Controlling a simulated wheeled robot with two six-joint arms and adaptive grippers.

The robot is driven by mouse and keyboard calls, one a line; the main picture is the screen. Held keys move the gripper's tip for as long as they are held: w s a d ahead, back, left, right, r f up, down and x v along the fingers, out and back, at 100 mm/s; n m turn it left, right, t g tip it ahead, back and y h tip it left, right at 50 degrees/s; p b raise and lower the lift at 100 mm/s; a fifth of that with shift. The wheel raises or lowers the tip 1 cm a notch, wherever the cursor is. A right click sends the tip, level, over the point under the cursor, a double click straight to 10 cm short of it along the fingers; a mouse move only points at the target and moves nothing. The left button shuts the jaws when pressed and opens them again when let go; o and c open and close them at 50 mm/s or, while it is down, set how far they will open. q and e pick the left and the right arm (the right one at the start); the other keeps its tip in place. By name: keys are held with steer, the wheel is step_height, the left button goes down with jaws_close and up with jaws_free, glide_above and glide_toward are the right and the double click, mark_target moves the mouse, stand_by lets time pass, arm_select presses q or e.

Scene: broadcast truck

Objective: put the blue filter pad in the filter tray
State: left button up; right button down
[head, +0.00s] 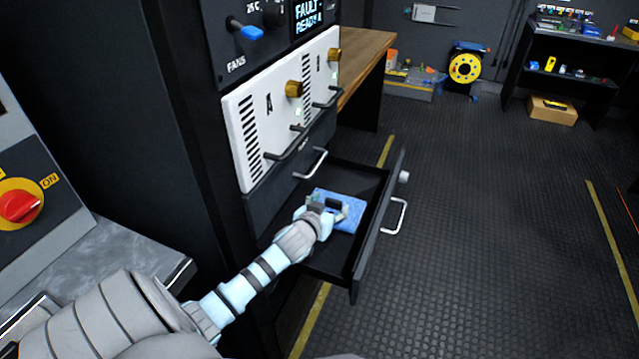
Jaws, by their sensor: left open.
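The blue filter pad (354,221) lies flat inside the open black drawer-like tray (332,268), which is pulled out from the rack. I take this drawer to be the filter tray. My left gripper (336,212) is open over the pad, its fingers pointing down toward it, and hides the pad's near left part. I cannot tell whether the fingertips touch the pad. My right gripper is not in view.
The tray's front has a silver handle (395,216) and a pale knob. Above it is a white panel (283,105) with brass knobs and black handles. A wooden bench (368,48) stands behind. The dark floor to the right is clear.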

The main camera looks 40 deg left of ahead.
arm_select(q)
steer(key=p+v, duration=0.6)
steer(key=v, duration=0.3)
steer(key=shift+r, duration=0.25)
steer(key=shift+s+d, duration=0.1)
steer(key=shift+s, duration=0.2)
